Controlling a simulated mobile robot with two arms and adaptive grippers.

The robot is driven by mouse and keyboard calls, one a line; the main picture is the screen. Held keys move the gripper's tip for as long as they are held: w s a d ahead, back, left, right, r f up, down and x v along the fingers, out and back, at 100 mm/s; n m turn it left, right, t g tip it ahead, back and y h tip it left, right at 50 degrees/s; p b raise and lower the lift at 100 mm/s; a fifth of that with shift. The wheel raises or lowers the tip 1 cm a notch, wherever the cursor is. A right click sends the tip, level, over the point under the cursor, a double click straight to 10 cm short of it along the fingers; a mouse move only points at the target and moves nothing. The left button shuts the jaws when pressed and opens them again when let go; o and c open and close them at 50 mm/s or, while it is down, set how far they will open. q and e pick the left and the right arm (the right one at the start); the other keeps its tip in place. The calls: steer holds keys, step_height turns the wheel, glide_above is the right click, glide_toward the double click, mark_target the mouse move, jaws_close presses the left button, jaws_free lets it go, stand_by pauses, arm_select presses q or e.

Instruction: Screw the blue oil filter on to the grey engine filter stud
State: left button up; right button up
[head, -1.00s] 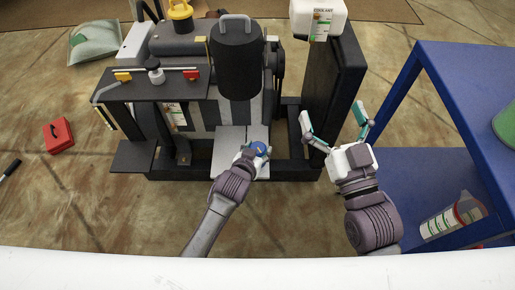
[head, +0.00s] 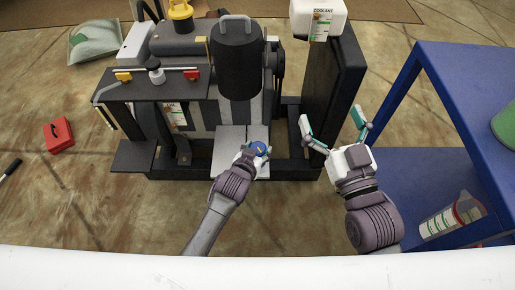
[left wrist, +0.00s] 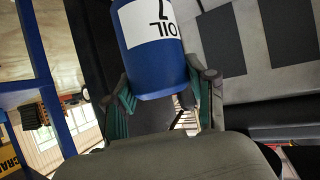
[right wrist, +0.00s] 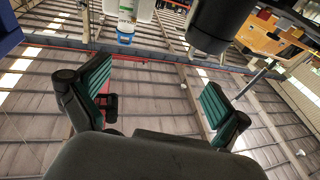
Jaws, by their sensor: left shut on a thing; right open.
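The blue oil filter (head: 259,148) is at the front of the engine, in my left gripper (head: 252,152). In the left wrist view the filter (left wrist: 155,62) is a blue cylinder with a white label, and the teal fingers of my left gripper (left wrist: 163,95) are shut on its two sides. The grey engine (head: 225,118) stands behind it. The filter stud cannot be made out, so I cannot tell whether the filter touches it. My right gripper (head: 334,127) is open and empty, right of the engine; its spread teal fingers (right wrist: 155,95) show in the right wrist view.
A dark panel (head: 330,90) with a white coolant tank (head: 319,18) stands right of the engine. A blue cart (head: 455,90) with a measuring jug (head: 453,217) is at the right. A red toolbox (head: 59,134) lies on the floor at left. Floor in front is clear.

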arm_select(q)
steer(key=shift+r, duration=0.1)
arm_select(e)
steer(key=shift+f, duration=0.1)
step_height(320, 180, down, 2)
steer(key=shift+d+f+g+h, duration=0.15)
steer(key=shift+g+h, duration=0.25)
steer(key=shift+g, duration=0.3)
arm_select(q)
steer(key=shift+p, duration=0.35)
arm_select(e)
steer(key=shift+s+d+f+g, duration=0.15)
steer(key=shift+f+g, duration=0.25)
steer(key=shift+f, duration=0.2)
steer(key=shift+d+f+g, duration=0.15)
steer(key=shift+f+g, duration=0.25)
steer(key=shift+f, duration=0.2)
steer(key=shift+r, duration=0.1)
arm_select(q)
steer(key=shift+f, duration=0.45)
arm_select(e)
steer(key=shift+w+a+r+t, duration=0.15)
steer(key=shift+r+t, duration=0.2)
steer(key=shift+r, duration=0.25)
steer(key=shift+w+a+r+t, duration=0.15)
steer(key=shift+r+t, duration=0.2)
steer(key=shift+r, duration=0.25)
